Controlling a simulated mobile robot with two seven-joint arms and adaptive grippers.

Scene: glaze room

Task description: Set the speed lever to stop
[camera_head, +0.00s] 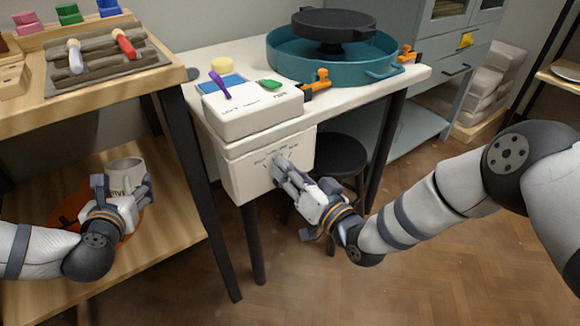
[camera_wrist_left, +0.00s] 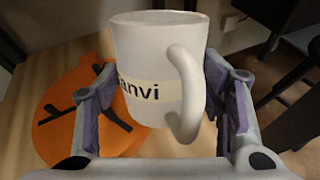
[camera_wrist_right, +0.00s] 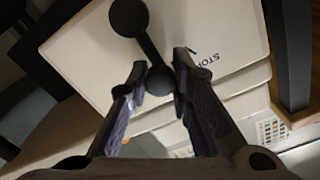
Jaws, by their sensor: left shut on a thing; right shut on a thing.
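The dark speed lever (camera_wrist_right: 146,48) is on the front of the white control box (camera_head: 235,178). In the right wrist view one round end sits between the fingers of my right gripper (camera_wrist_right: 160,80), which is shut on it. In the head view my right gripper (camera_head: 281,168) is at the box front and hides most of the lever. The word STOP (camera_wrist_right: 201,62) is printed right of the held end, with a short mark near it. My left gripper (camera_head: 120,196) is shut on a white mug (camera_wrist_left: 150,60) with a name label; it also shows in the head view (camera_head: 124,172).
An orange disc (camera_wrist_left: 65,105) with black marks lies on the lower wooden shelf (camera_head: 170,240) by the mug. A teal basin with a dark wheel (camera_head: 345,60) stands on the white table. A dark stool (camera_head: 343,152) is behind my right gripper. Table legs stand close by.

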